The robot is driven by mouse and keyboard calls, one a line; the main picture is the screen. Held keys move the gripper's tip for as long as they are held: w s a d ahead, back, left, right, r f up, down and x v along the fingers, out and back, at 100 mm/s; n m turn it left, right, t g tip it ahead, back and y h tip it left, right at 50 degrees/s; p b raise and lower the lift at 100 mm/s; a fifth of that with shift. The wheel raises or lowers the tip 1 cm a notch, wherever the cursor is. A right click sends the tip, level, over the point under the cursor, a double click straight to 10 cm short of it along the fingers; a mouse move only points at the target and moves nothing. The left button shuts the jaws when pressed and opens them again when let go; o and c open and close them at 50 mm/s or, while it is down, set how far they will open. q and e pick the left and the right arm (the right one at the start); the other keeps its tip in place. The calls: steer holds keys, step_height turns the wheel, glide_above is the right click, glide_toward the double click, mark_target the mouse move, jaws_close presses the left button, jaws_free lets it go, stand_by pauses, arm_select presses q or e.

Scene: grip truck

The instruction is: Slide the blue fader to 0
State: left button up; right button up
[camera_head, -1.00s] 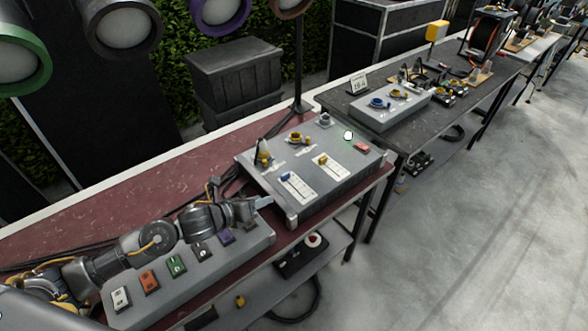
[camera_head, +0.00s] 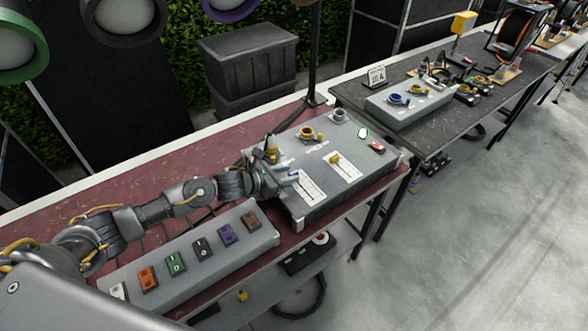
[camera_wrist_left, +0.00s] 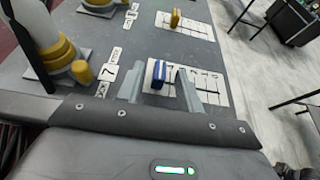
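The blue fader (camera_head: 294,173) stands at the left end of its white scale strip (camera_head: 310,189) on the grey control box. In the left wrist view the blue fader (camera_wrist_left: 158,74) shows between the two fingers, at the strip's left part. The scale (camera_wrist_left: 210,85) runs on to the right; its digits are too small to read surely. My left gripper (camera_head: 285,178) is at the box's left side by the fader. In the wrist view the left gripper (camera_wrist_left: 160,85) is open, its fingers on either side of the fader, with no clear contact. My right gripper is not in view.
A yellow fader (camera_head: 335,158) sits on a parallel strip. A yellow-based upright part (camera_head: 271,152) stands close behind my gripper. The box also bears a yellow knob (camera_head: 307,133), a grey knob (camera_head: 339,115) and a red switch (camera_head: 377,146). A button panel (camera_head: 190,255) lies in front.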

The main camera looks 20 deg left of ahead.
arm_select(q)
steer(key=shift+x, duration=1)
steer(key=shift+w+d+f, duration=0.15)
steer(key=shift+w+d, duration=0.15)
steer(key=shift+w, duration=0.05)
jaws_close()
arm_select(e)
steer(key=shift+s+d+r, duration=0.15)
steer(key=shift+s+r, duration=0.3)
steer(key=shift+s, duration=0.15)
